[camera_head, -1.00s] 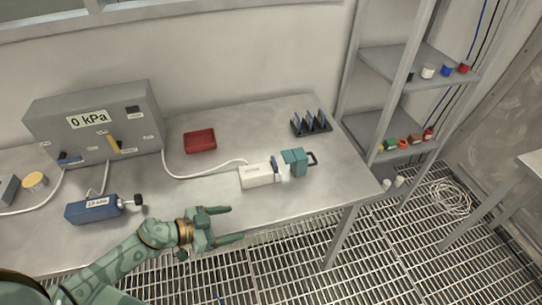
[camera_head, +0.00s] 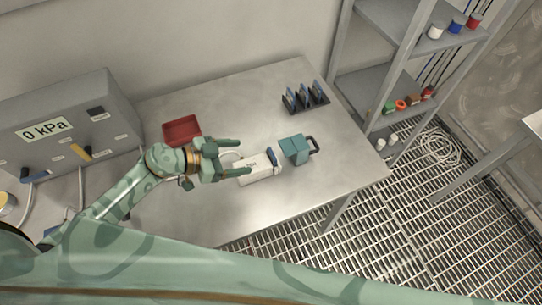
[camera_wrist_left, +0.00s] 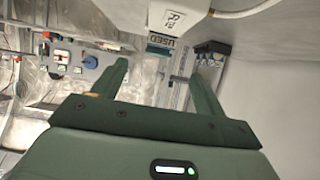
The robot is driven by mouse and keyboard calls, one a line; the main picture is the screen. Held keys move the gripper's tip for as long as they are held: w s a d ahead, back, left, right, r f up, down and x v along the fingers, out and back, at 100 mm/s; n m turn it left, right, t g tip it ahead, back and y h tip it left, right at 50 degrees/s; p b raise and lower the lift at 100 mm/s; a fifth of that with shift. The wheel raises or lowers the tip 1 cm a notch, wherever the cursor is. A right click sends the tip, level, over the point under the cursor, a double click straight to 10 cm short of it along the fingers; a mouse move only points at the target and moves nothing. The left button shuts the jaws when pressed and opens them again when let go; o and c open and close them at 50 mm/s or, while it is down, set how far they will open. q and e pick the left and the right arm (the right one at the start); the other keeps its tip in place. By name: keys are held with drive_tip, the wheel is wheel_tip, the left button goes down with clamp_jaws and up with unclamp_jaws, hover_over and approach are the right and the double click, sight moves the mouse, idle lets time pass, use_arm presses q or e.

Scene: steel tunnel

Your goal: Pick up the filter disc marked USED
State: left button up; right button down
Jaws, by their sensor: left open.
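A blue disc (camera_head: 272,158) stands at the right end of a white housing (camera_head: 258,170) on the bench. In the left wrist view a label reading USED (camera_wrist_left: 160,41) shows just below the white housing (camera_wrist_left: 172,16); it seems to belong to this disc. My left gripper (camera_head: 243,157) is open and empty, its fingers pointing right, over or beside the housing's left part. Its height above the housing is hard to judge. In the wrist view its two fingers (camera_wrist_left: 162,88) are spread, with the label beyond them. My right gripper is not in view.
A teal block with a dark handle (camera_head: 296,150) stands right of the housing. A black rack of upright discs (camera_head: 305,98) is farther back. A red tray (camera_head: 182,130) and a grey gauge box reading 0 kPa (camera_head: 62,130) are left. The bench's front right is clear.

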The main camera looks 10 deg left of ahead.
sight(270, 154)
use_arm(q)
drive_tip(key=x, duration=0.4)
drive_tip(key=shift+w+d+f+b, duration=0.15)
drive_tip(key=shift+w+f+b, duration=0.15)
drive_tip(key=shift+w+b, duration=0.1)
drive_tip(key=shift+d+f, duration=0.1)
drive_tip(key=shift+d, duration=0.05)
drive_tip(key=b+x, duration=0.2)
drive_tip(key=x, duration=0.3)
drive_tip(key=shift+d+f, duration=0.1)
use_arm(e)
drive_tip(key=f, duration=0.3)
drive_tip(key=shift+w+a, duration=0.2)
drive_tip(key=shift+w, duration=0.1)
use_arm(q)
drive_tip(key=c, duration=1)
